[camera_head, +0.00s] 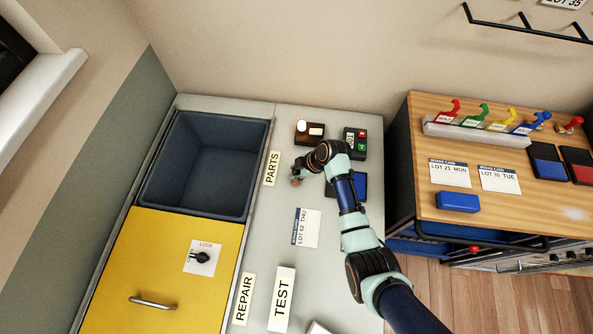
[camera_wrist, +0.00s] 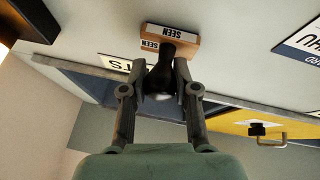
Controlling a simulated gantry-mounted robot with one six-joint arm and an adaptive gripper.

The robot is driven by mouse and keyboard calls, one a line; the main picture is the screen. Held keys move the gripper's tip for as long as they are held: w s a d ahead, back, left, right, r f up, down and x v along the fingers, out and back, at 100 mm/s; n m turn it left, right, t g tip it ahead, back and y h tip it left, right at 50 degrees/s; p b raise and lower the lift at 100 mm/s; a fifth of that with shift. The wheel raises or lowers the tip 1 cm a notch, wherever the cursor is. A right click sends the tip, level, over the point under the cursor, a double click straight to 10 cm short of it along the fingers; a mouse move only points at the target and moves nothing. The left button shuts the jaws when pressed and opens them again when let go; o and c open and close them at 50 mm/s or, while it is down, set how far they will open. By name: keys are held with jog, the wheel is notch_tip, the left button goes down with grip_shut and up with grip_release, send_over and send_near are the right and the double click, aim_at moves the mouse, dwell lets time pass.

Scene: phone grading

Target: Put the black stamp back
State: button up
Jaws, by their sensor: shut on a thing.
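The black stamp (camera_wrist: 163,75) has a black handle and a wooden base marked SEEN. My gripper (camera_wrist: 165,85) is shut on its handle in the wrist view. In the head view my gripper (camera_head: 298,174) is above the grey counter, right of the PARTS label. Only a small brownish bit of the stamp (camera_head: 295,182) shows there. I cannot tell whether its base touches the counter. A dark brown holder (camera_head: 302,138) with pale things on it stands behind my gripper. A blue ink pad (camera_head: 360,188) is partly hidden under my arm.
A small device (camera_head: 361,133) with red and green buttons stands right of the holder. A deep dark bin (camera_head: 160,192) is at the left, behind a yellow lid (camera_head: 160,250). A LOT 62 card (camera_head: 307,222) lies nearer. A wooden bench (camera_head: 420,118) stands at the right.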

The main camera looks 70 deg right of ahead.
jog(key=o, duration=0.9)
jog(key=shift+r, duration=0.2)
jog(key=p+v, duration=0.3)
jog(key=v, duration=0.9)
jog(key=shift+w, duration=0.15)
